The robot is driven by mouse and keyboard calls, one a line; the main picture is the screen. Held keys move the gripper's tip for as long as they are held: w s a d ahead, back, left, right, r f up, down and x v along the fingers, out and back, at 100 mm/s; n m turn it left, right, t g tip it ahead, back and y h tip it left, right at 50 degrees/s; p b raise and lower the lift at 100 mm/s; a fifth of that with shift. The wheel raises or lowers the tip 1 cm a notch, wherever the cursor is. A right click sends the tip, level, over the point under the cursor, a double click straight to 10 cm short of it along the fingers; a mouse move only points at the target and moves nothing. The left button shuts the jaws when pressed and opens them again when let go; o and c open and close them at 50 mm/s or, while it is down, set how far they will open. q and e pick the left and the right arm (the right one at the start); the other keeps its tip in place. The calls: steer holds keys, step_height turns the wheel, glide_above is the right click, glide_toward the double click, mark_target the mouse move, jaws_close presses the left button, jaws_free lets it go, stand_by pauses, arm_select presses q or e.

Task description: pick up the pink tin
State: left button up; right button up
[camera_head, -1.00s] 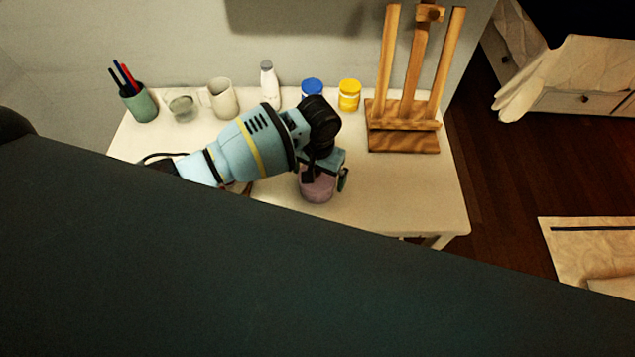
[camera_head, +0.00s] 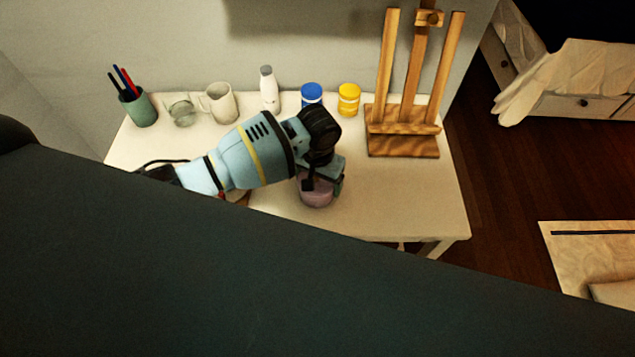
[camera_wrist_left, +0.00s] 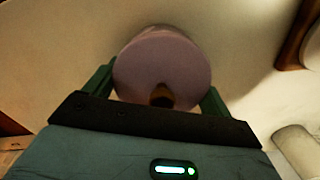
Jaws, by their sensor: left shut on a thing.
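The pink tin (camera_head: 316,194) is near the front middle of the white table, partly covered by my left gripper (camera_head: 322,186) from above. In the left wrist view the tin's pinkish round top (camera_wrist_left: 165,62) lies between the two green fingers of my left gripper (camera_wrist_left: 158,88), one on each side. The left gripper is shut on the tin. I cannot tell whether the tin is clear of the tabletop. My right gripper is not in view.
On the white table (camera_head: 400,205) stand a green pen cup (camera_head: 139,108), a glass (camera_head: 181,110), a white mug (camera_head: 222,103), a white bottle (camera_head: 268,90), a blue jar (camera_head: 312,95), a yellow jar (camera_head: 349,99) and a wooden easel (camera_head: 403,144). The front right tabletop is clear.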

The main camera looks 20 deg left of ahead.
arm_select(q)
steer(key=shift+r, duration=0.65)
step_height(320, 180, up, 2)
steer(key=shift+w+r, duration=0.1)
steer(key=shift+r, duration=0.1)
steer(key=s, duration=0.2)
steer(key=s+p, duration=0.1)
steer(key=s, duration=0.4)
steer(key=shift+s+d+r+p, duration=0.35)
steer(key=shift+d+r+p, duration=0.05)
steer(key=s, duration=0.8)
steer(key=shift+s+d+r, duration=0.15)
steer(key=shift+d+r, duration=0.1)
steer(key=shift+d, duration=0.2)
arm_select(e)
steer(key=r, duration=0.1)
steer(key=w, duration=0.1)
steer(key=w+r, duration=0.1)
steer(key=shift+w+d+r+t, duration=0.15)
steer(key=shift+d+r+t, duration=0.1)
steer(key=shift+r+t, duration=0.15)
